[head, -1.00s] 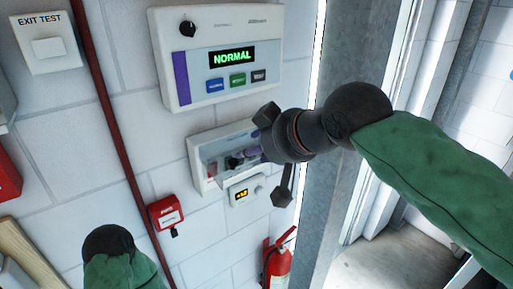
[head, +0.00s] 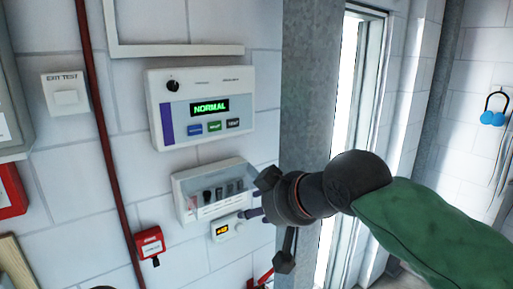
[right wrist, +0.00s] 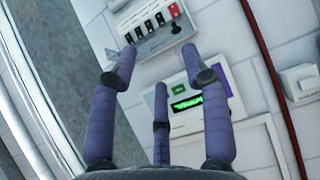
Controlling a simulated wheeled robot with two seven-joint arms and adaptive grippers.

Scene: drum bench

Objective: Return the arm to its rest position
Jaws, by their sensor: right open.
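My right gripper (head: 254,208) is in front of the wall at the right edge of a white switch box (head: 182,212). In the right wrist view, its three purple fingers (right wrist: 158,65) are spread with nothing between them. The box holds a row of dark switches behind a clear front; it also shows in the right wrist view (right wrist: 143,42), beyond the fingertips. My right arm in its green sleeve reaches in from the right. My left gripper is out of view.
A control panel (head: 200,85) reading NORMAL is above the box. A red pipe (head: 100,150) runs down the wall. A grey pillar (head: 308,110) and bright doorway stand right.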

